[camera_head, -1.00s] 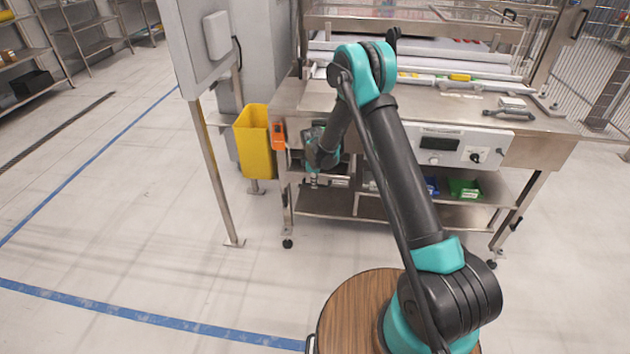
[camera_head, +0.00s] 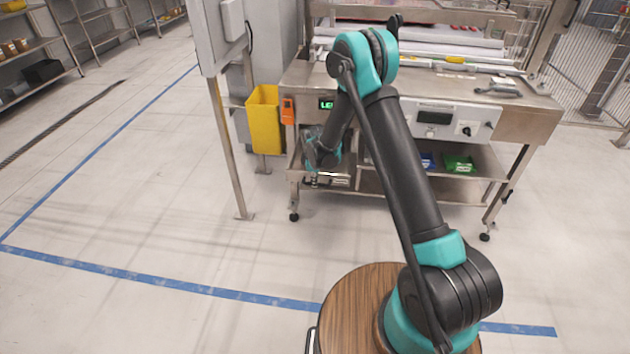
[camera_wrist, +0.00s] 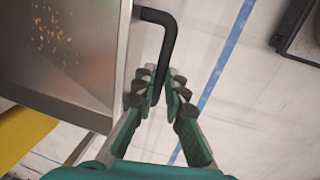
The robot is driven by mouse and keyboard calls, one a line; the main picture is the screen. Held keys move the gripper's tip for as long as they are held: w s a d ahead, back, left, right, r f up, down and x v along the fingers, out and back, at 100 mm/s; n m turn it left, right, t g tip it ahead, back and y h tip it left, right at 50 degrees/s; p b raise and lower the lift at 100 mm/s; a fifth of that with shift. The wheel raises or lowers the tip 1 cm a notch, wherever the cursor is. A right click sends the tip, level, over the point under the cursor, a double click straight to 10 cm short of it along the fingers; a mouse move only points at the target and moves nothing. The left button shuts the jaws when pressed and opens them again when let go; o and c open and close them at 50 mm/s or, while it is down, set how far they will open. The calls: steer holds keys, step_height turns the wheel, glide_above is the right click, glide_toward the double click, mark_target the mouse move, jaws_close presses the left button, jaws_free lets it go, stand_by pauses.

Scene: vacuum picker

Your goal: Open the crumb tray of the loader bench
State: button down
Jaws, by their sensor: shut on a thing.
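The crumb tray (camera_wrist: 85,70) is a shallow metal tray with orange crumbs on its floor, at the left of the wrist view. Its black bent bar handle (camera_wrist: 169,38) sticks out from the tray's edge. My gripper (camera_wrist: 160,88) is shut on the handle, with the fingers on both sides of its free end. In the head view the loader bench (camera_head: 535,115) stands ahead, and my gripper (camera_head: 312,180) is low at its left end. There my arm hides much of the tray, so how far it is out is hard to tell.
A yellow bin (camera_head: 264,120) hangs just left of the bench, beside a grey cabinet on a thin metal leg (camera_head: 228,150). Green and blue bins (camera_head: 459,164) lie on the lower shelf.

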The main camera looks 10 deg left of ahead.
steer(key=c, duration=1.9)
jaws_free()
steer(key=shift+o, duration=0.2)
step_height(320, 180, up, 12)
steer(key=s, duration=0.2)
steer(key=shift+s, duration=0.1)
